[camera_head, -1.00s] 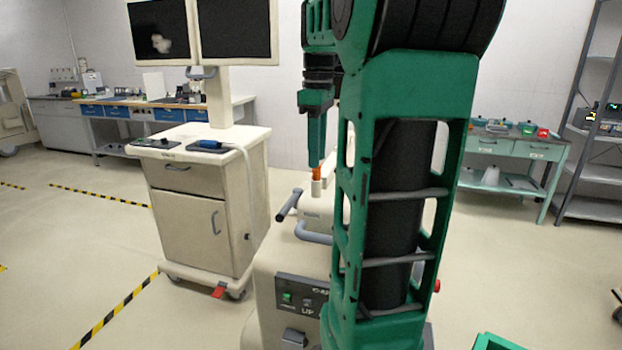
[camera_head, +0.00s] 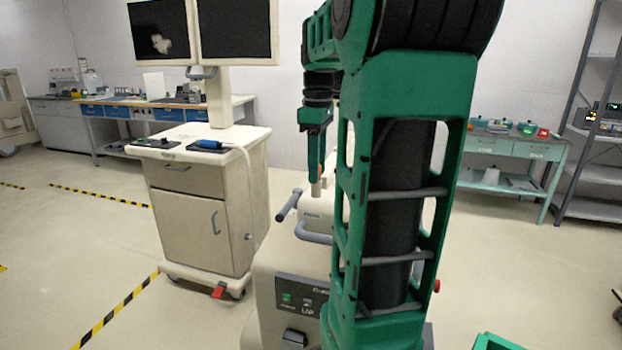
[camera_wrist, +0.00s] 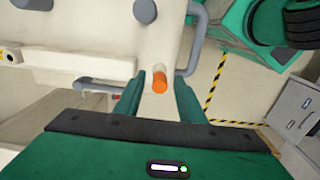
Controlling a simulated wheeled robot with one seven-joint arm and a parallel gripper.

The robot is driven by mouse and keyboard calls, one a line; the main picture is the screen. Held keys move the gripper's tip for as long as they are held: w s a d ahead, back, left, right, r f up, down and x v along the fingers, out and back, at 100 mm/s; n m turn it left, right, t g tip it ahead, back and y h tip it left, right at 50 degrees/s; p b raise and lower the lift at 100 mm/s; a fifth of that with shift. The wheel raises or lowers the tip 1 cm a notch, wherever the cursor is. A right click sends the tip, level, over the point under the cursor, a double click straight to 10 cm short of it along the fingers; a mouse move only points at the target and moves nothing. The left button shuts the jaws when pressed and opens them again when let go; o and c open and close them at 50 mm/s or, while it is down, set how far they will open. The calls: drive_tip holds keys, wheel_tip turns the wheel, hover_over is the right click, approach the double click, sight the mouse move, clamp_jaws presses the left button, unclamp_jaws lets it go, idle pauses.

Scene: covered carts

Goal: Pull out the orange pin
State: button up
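The orange pin (camera_wrist: 160,83) shows in the wrist view as an orange end on a short pale post (camera_wrist: 158,68) on a cream machine (camera_wrist: 95,25). My gripper (camera_wrist: 159,85) is open, with one green finger on each side of the pin and a visible gap on both sides. In the head view my gripper (camera_head: 315,170) points down over the post (camera_head: 316,188). Only a thin strip of the orange pin (camera_head: 322,170) shows there beside the near finger. How deep the pin sits in the post is hidden.
The machine (camera_head: 262,290) has grey handles (camera_head: 288,205) close to the post. My own arm covers its right side. A cream cart (camera_head: 190,190) with monitors stands to the left. Open floor (camera_head: 90,240) lies further left, and a green workbench (camera_head: 515,150) stands at the back right.

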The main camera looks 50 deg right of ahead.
idle(0.6)
clamp_jaws()
drive_tip(key=shift+r, duration=0.2)
drive_tip(key=shift+r, duration=2.8)
